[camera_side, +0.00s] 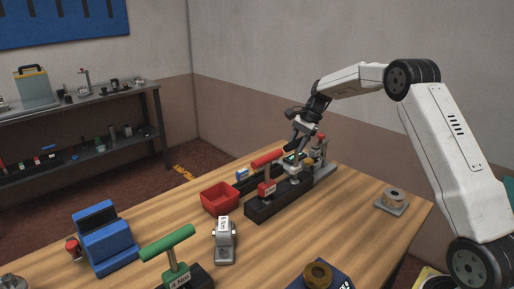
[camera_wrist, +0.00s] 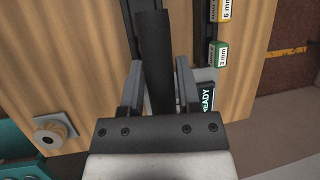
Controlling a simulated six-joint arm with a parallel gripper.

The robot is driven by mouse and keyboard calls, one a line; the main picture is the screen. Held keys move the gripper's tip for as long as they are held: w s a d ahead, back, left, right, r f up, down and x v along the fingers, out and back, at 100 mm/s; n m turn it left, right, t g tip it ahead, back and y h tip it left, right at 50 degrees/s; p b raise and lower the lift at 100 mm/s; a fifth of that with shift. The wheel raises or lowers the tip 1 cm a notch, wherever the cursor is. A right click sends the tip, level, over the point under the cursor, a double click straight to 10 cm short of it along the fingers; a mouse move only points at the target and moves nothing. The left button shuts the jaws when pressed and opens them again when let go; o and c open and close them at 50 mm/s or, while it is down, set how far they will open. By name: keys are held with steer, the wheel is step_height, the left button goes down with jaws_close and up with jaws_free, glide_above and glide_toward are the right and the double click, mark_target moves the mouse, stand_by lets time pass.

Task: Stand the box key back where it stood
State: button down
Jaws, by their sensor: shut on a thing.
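My gripper (camera_side: 299,136) is above the far end of the black rack (camera_side: 262,208) in the side view. In the wrist view my gripper (camera_wrist: 157,68) is shut on a long dark bar (camera_wrist: 154,50), which I take to be the box key. The bar runs between the two grey fingers and extends past their tips. Its lower end is hard to make out among the rack parts in the side view, so I cannot tell whether it touches anything.
A red T-handle (camera_side: 268,158) stands at the rack beside my gripper. Labelled blocks, 6 mm (camera_wrist: 223,10) and 3 mm (camera_wrist: 218,54), and a READY display (camera_wrist: 207,98) are close by.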

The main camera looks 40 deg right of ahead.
steer(key=shift+f, duration=0.55)
steer(key=shift+c, duration=1.6)
jaws_free()
steer(key=shift+f, duration=0.1)
steer(key=v, duration=1.2)
steer(key=shift+r, duration=0.25)
steer(key=shift+a+f, duration=0.1)
steer(key=shift+a, duration=0.1)
